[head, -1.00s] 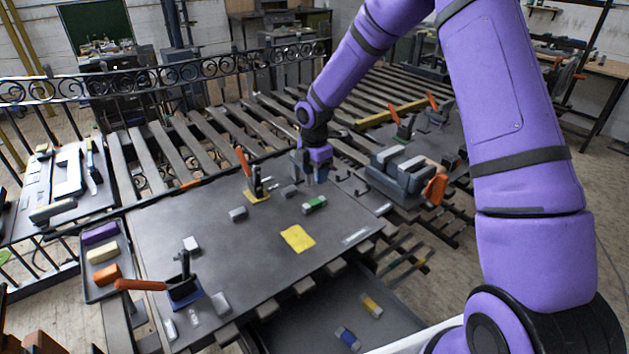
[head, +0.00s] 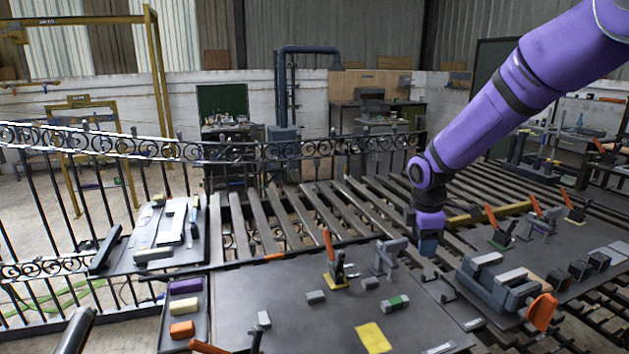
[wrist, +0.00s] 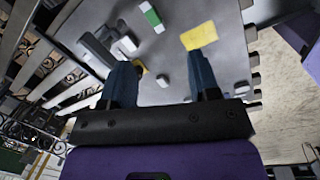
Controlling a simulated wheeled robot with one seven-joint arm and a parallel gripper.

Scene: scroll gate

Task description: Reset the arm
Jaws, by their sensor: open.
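My purple arm reaches in from the upper right in the head view. My gripper (head: 428,250) points down above the back right part of the dark work table (head: 270,318). In the wrist view my gripper (wrist: 163,72) has its two blue fingers spread wide, with nothing between them but the table surface below. A green and white block (head: 396,303) lies on the table below and left of the gripper; it also shows in the wrist view (wrist: 151,16). A yellow sheet (head: 373,338) lies nearer the front and shows in the wrist view (wrist: 198,36).
A clamp with an orange handle (head: 334,268) and a grey stand (head: 387,256) rise left of the gripper. A grey vise (head: 497,283) stands to its right. A tray (head: 198,305) of coloured blocks sits at the left. A scrolled iron gate (head: 300,150) runs behind.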

